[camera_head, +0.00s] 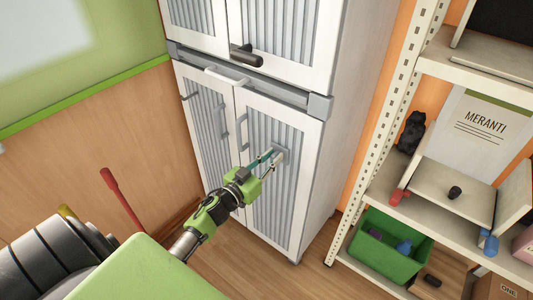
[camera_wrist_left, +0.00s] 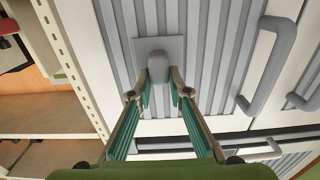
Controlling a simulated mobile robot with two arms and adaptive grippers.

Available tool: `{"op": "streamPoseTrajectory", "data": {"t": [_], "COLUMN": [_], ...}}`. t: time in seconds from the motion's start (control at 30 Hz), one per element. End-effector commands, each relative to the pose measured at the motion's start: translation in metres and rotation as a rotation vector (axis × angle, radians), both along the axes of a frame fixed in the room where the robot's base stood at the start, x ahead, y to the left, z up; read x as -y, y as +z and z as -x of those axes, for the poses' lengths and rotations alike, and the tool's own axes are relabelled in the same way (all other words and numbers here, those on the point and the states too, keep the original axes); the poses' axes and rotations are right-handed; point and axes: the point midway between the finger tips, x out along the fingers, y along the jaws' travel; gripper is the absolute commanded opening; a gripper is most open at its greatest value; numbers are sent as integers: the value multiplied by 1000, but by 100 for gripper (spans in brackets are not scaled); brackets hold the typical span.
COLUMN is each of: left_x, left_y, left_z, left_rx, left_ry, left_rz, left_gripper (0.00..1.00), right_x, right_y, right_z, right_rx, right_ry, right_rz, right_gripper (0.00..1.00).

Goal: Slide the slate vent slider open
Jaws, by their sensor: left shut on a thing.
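The slate vent slider is a rounded grey knob (camera_wrist_left: 157,66) on a pale square plate (camera_wrist_left: 178,47), set on a grey ribbed panel. In the head view its plate (camera_head: 281,151) sits on the upper part of the lower right cabinet door (camera_head: 262,205). My left gripper (camera_head: 273,157) reaches it from the front left. In the left wrist view the two green fingers (camera_wrist_left: 159,85) are on either side of the knob, shut on it. The fingers partly hide the slider in the head view. My right gripper is not in view.
Grey bar handles (camera_head: 242,132) stand out left of the slider. A dark handle (camera_head: 246,56) juts out above. At right, a shelf rack (camera_head: 395,110) holds a green crate (camera_head: 376,262) low down. A red rod (camera_head: 122,200) stands at left.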

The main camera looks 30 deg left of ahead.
Motion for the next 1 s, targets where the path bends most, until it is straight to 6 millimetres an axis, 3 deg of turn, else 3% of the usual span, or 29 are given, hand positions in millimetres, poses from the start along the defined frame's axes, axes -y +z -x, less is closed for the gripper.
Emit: {"op": "streamPoseTrajectory", "data": {"t": [0.1,0.2,0.53,0.57,0.6,1.0], "left_x": [27,39,44,44,45,42], "left_y": [2,1,-1,-1,-1,-1], "left_z": [3,4,4,4,4,6], "left_rx": [-2,-1,-1,-1,-1,-2], "left_ry": [-2,-2,-5,-5,-6,-2], "left_rz": [8,5,1,2,2,1], "left_gripper": [0,0,0,22,33,35], "right_x": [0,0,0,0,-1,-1], "right_y": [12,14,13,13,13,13], "right_z": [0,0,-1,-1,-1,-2], "right_rx": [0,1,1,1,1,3], "right_ry": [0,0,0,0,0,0], "right_rz": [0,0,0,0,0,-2], "right_gripper": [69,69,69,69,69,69]}}
